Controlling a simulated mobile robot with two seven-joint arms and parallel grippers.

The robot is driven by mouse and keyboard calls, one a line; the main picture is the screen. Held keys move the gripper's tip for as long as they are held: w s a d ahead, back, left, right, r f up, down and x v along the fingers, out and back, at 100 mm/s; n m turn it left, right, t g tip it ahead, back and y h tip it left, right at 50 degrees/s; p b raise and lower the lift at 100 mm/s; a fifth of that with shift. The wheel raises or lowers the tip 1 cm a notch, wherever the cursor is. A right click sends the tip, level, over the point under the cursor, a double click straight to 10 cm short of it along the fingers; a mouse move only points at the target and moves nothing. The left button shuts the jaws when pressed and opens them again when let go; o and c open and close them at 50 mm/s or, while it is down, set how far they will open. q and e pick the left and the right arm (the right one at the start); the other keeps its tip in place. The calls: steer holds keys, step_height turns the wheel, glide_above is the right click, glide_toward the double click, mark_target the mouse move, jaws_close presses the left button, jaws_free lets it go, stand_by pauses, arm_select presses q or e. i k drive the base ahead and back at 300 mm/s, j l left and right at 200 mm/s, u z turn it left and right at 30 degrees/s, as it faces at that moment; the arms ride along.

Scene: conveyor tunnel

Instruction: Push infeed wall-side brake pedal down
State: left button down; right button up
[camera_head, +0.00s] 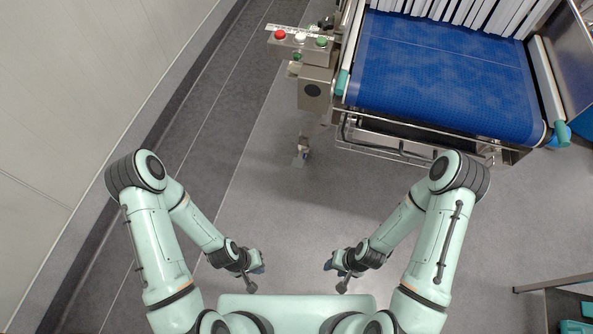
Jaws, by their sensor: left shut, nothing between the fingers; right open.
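The conveyor's blue belt (445,70) is at the upper right. A small foot or caster (303,152) shows on the floor at the conveyor's wall-side front corner, below the control box. It is too small to tell its brake pedal or the pedal's position. My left gripper (259,267) is shut and empty, low in the picture and well short of the caster. My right gripper (332,265) is open and empty, to the right of the left one. Neither gripper touches the conveyor.
A control panel with red, white and green buttons (300,38) juts out on the wall side. A wire rack (390,148) hangs under the belt's front end. The pale wall (70,110) runs along the left. The grey floor (270,200) before the conveyor is clear. A table (555,283) stands lower right.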

mark_target(298, 162)
steer(key=i+j+z, duration=0.1)
steer(key=z, duration=0.3)
steer(key=i+j+z, duration=0.1)
steer(key=z, duration=0.25)
steer(key=i+j+z, duration=0.1)
steer(key=z, duration=0.3)
steer(key=i+j+z, duration=0.15)
steer(key=j, duration=0.2)
steer(key=i+j+z, duration=0.1)
steer(key=j, duration=0.25)
steer(key=i+j+z, duration=0.15)
steer(key=j, duration=0.2)
steer(key=i+j, duration=0.5)
